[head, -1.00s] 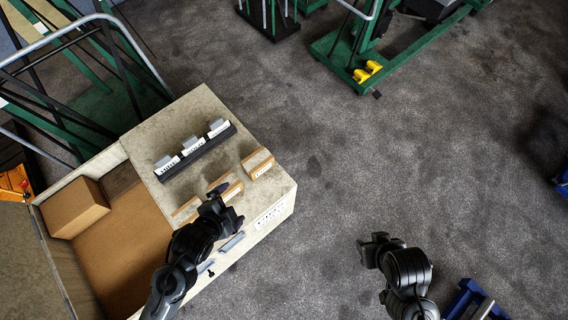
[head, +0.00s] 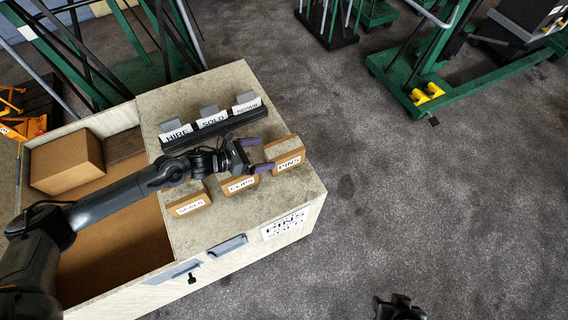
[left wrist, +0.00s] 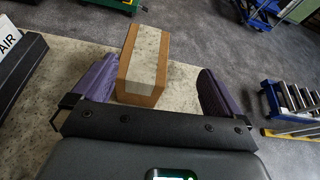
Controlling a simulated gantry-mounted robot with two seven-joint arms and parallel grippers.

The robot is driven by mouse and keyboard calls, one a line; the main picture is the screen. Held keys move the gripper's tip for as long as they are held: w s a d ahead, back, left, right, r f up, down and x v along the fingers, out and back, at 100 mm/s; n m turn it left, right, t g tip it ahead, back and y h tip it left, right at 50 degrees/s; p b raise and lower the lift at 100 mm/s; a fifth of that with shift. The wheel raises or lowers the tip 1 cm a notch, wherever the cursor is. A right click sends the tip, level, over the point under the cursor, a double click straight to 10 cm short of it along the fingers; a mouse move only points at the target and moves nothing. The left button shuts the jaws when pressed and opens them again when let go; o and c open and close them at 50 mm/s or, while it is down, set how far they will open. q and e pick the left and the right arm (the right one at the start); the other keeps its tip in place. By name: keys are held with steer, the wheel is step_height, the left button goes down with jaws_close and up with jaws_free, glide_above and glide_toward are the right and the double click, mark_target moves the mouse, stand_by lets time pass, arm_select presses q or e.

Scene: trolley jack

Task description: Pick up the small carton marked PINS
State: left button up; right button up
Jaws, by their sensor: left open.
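The small carton marked PINS (head: 286,154) is brown with a white label and stands at the right end of a row of cartons on the cabinet top. It also shows in the left wrist view (left wrist: 144,65), with a pale strip along its top. My left gripper (head: 262,155) is open, with its purple fingers pointing at the carton. In the left wrist view the carton lies between the two fingers (left wrist: 158,88), with a gap to the right finger. Whether the left finger touches it I cannot tell. Only the top of my right arm (head: 398,308) shows at the bottom edge; its fingertips are not clear.
The CLIPS carton (head: 240,184) stands just left of the PINS carton, and the SEALS carton (head: 188,201) further left. A black holder (head: 213,131) with HIRE, SOLD and REPAIR cards lies behind. An open bin (head: 110,235) with a brown box (head: 66,163) is at left.

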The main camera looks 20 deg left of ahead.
mark_target(290, 145)
arm_select(q)
steer(key=shift+m, duration=0.4)
steer(key=w+f, duration=0.1)
steer(key=w+d, duration=0.1)
steer(key=w, duration=0.1)
steer(key=w+f+b, duration=0.1)
steer(key=shift+w+d+f, duration=0.2)
steer(key=shift+w+f, duration=0.15)
steer(key=shift+b+x, duration=0.45)
steer(key=shift+x, duration=2.3)
steer(key=shift+s+f, duration=0.15)
arm_select(e)
step_height(290, 145, down, 3)
steer(key=shift+d+r, duration=0.1)
steer(key=shift+r, duration=0.05)
arm_select(q)
steer(key=c, duration=1.6)
